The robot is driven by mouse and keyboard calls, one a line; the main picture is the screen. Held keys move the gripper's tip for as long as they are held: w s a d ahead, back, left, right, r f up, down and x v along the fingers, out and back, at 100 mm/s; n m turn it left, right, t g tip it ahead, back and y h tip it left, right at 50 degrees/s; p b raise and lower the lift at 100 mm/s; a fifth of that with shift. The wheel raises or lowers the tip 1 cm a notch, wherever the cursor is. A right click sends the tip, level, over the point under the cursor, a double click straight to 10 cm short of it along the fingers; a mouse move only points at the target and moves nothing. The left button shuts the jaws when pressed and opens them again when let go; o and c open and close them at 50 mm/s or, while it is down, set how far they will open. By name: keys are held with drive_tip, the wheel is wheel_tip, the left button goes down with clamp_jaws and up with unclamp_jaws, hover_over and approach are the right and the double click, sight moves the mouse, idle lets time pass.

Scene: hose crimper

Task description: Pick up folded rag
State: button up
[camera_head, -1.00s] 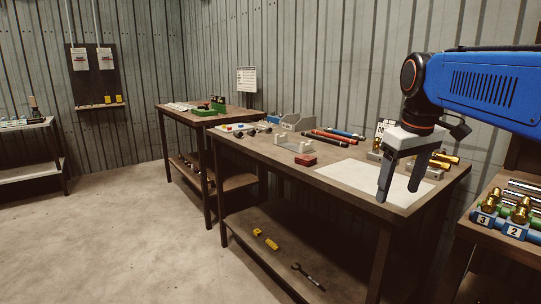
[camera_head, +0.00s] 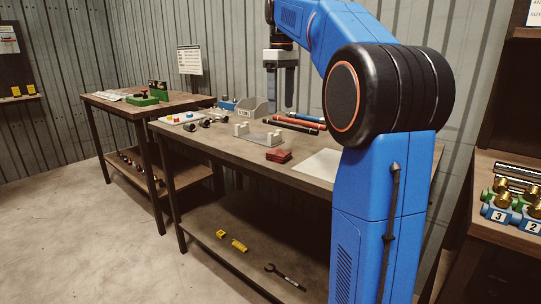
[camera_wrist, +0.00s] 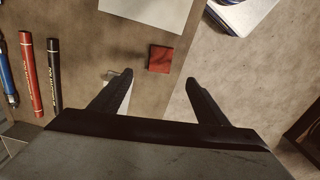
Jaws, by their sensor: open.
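The folded rag (camera_head: 278,155) is a small dark red square on the workbench, left of a white sheet in the head view. In the wrist view the rag (camera_wrist: 160,58) lies flat, a little beyond and between the two fingertips. My gripper (camera_head: 280,108) hangs pointing down above the bench, higher than the rag and apart from it. In the wrist view my gripper (camera_wrist: 160,80) has its fingers spread wide with nothing between them.
The workbench (camera_head: 215,147) holds a light fixture (camera_head: 257,136), red and black tubes (camera_head: 300,124), a grey bin (camera_head: 252,107) and the white sheet (camera_head: 320,164). A wrench (camera_head: 284,276) and yellow pieces (camera_head: 238,245) lie on the lower shelf. A rack with numbered blocks (camera_head: 500,214) stands at right.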

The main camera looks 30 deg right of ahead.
hover_over(279, 152)
drive_tip(key=f, duration=1)
drive_tip(key=shift+s+d+f, duration=0.15)
drive_tip(key=shift+s+f, duration=0.05)
drive_tip(key=shift+f, duration=0.15)
drive_tip(key=shift+w+a+f, duration=0.1)
drive_tip(key=shift+f, duration=1.2)
drive_tip(key=shift+w+a+f, duration=0.1)
drive_tip(key=shift+f, duration=1.15)
drive_tip(key=shift+c, duration=0.6)
drive_tip(key=c, duration=1)
